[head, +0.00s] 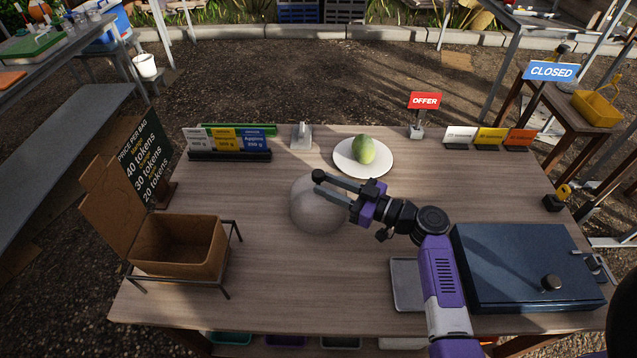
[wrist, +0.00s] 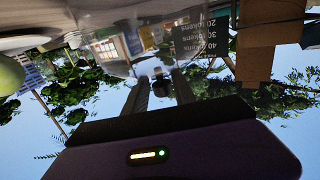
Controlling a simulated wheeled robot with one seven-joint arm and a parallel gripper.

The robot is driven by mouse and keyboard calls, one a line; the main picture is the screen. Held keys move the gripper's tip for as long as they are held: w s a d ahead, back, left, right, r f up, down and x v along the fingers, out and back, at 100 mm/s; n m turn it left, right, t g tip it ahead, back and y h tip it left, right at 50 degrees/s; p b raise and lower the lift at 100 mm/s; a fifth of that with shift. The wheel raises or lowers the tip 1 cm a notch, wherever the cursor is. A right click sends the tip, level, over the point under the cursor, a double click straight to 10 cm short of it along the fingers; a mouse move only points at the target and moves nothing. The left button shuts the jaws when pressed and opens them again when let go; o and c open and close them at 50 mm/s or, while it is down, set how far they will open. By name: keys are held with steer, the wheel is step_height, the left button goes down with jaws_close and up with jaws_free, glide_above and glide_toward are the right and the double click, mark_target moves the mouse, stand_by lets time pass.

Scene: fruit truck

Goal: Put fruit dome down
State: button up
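The clear fruit dome (head: 318,218) is left of the middle of the table and appears to rest on the wood. Its rounded clear edge also shows at the top of the wrist view (wrist: 115,62). My gripper (head: 318,185) is at the top of the dome. Its two fingers show apart in both views, with a small dark knob (wrist: 161,86) in the gap between them. They do not appear closed on it. A green mango (head: 365,149) lies uncovered on a white plate (head: 345,168) behind the dome.
An open cardboard box (head: 178,247) on a wire stand is at the left. A dark blue case (head: 505,255) and a grey tray (head: 404,284) are at the right front. Price cards (head: 228,142) and an OFFER sign (head: 424,101) line the back. The table's front middle is clear.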

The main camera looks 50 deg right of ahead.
steer(key=s+d+b, duration=0.1)
steer(key=s+b, duration=0.1)
steer(key=s, duration=0.6)
steer(key=shift+s+d, duration=0.2)
steer(key=shift+d, duration=0.05)
